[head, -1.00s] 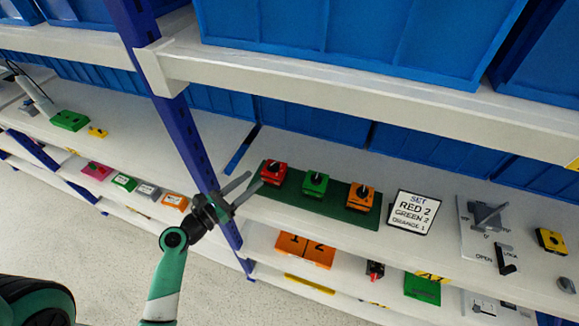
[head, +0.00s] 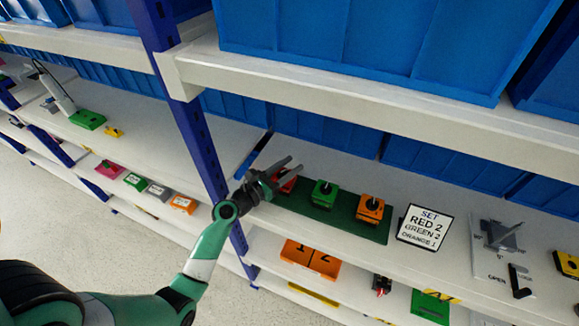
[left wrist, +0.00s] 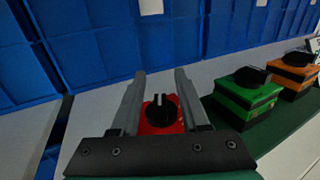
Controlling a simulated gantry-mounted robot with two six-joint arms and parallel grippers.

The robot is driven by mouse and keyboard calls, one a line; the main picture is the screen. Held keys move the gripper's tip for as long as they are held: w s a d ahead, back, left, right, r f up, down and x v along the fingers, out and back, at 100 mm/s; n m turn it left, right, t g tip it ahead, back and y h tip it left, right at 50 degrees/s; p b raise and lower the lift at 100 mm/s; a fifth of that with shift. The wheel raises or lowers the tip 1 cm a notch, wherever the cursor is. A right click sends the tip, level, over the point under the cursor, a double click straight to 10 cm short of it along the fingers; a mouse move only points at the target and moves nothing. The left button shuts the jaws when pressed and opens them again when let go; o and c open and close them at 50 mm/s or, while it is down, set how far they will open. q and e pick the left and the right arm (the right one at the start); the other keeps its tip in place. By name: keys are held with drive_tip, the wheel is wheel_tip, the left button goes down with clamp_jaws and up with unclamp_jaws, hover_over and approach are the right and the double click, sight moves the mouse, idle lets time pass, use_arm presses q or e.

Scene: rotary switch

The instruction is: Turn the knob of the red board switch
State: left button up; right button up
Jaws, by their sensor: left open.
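The red switch (head: 288,186) sits at the left end of a dark green board on the shelf, partly hidden by my left gripper in the head view. My left gripper (head: 292,168) is open at the red switch. In the left wrist view the red switch (left wrist: 160,115) with its black round knob (left wrist: 161,111) shows between the two fingers of my left gripper (left wrist: 158,78). The fingers appear on either side of the knob; I cannot tell whether they touch it. My right gripper is not in view.
A green switch (head: 323,194) and an orange switch (head: 371,208) stand to the right on the green board (head: 346,222). A sign (head: 425,228) reads SET RED 2, GREEN 2, ORANGE 1. A white shelf beam (head: 370,86) runs above, with a blue post (head: 190,125) to the left.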

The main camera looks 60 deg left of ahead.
use_arm(q)
clamp_jaws()
drive_tip(key=shift+f+m+h+b, duration=0.2)
drive_tip(key=shift+m+h+b, duration=0.45)
drive_tip(key=shift+h, duration=0.25)
drive_tip(key=shift+m+t+h, duration=0.3)
drive_tip(key=shift+m+h, duration=0.05)
drive_tip(key=shift+h, duration=0.25)
drive_tip(key=shift+d+r+m+h, duration=0.25)
drive_tip(key=shift+m+h, duration=0.25)
drive_tip(key=shift+h, duration=0.3)
unclamp_jaws()
drive_tip(key=shift+d, duration=0.1)
